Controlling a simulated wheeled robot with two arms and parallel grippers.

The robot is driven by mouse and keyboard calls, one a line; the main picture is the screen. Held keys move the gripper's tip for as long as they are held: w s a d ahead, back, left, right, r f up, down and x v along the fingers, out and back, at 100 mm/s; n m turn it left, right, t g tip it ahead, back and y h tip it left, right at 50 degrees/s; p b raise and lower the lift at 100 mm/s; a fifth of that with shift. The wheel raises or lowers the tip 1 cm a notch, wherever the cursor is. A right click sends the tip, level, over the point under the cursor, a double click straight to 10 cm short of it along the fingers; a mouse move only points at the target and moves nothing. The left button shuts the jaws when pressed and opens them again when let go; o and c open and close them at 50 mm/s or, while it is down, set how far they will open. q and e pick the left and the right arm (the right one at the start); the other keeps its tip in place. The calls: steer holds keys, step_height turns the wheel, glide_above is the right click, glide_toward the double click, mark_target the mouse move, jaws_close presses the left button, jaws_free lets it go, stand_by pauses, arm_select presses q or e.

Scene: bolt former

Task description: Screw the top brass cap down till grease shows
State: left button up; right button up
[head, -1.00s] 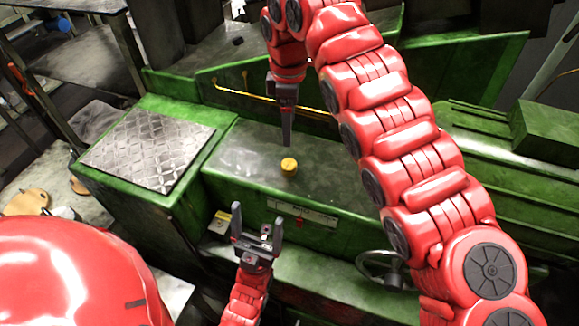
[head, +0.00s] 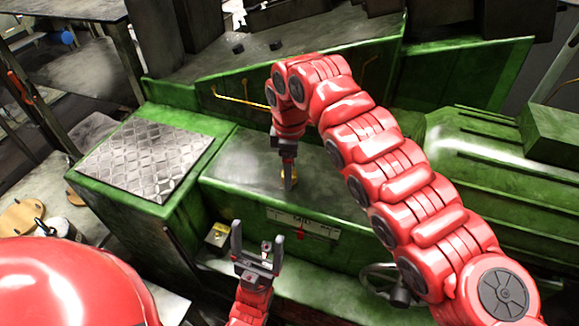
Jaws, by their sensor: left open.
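The yellow brass cap (head: 283,182) sits on the grey top of the green machine, mostly hidden behind the fingers of my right gripper. My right gripper (head: 290,182) points down from the red arm at the right. Its fingers are at the cap and show edge-on, so I cannot tell whether they touch it or how wide they are. No grease can be made out. My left gripper (head: 257,254) is open and empty, with both fingers pointing up, in front of the machine and below the cap.
A diamond-pattern plate (head: 145,160) lies on the green block at left. A gauge strip with a red pointer (head: 300,232) is on the machine's front face. A handwheel (head: 388,287) sits at lower right, partly behind my arm. A small yellow-topped box (head: 218,236) stands near my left gripper.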

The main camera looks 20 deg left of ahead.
jaws_close()
steer(key=shift+f+m+b, duration=0.2)
steer(key=shift+m+b, duration=0.3)
steer(key=shift+b, duration=0.35)
steer(key=m+b, duration=0.3)
steer(key=shift+b, duration=0.35)
steer(key=m+b, duration=0.2)
steer(key=m, duration=0.1)
steer(key=shift+r+m+b, duration=0.1)
steer(key=shift+m+b, duration=0.2)
steer(key=shift+m, duration=0.1)
steer(key=shift+m+b, duration=0.35)
steer(key=shift+m, duration=0.65)
steer(key=shift+r+m, duration=0.1)
steer(key=shift+m, duration=0.7)
steer(key=m, duration=0.5)
steer(key=shift+m, duration=0.3)
